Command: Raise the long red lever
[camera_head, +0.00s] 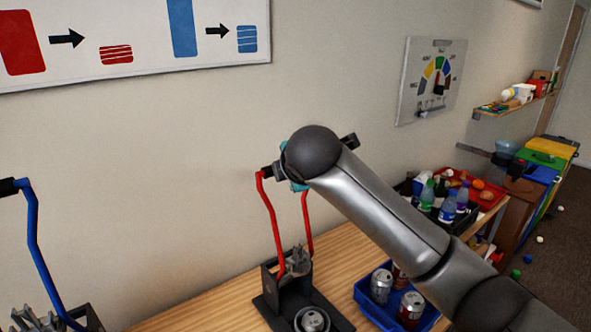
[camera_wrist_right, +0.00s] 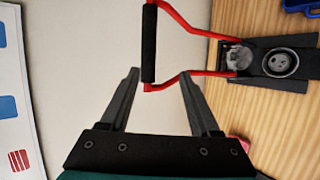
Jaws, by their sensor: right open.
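The red lever (camera_head: 270,215) is a bent red frame with a black grip bar, standing raised over a dark can crusher (camera_head: 292,300) on the wooden table. In the right wrist view the black grip (camera_wrist_right: 148,45) runs lengthwise, with red rods (camera_wrist_right: 185,20) leading to the crusher base. My right gripper (camera_wrist_right: 160,73) is open and empty. The grip's near end shows between its fingertips; I cannot tell whether they touch. In the head view my right arm hides most of the gripper and part of the grip. My left gripper is not in view.
A second crusher with a blue lever (camera_head: 36,250) stands at the left. Trays with bottles and a red tray (camera_head: 487,197) stand farther back. The wall is close behind.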

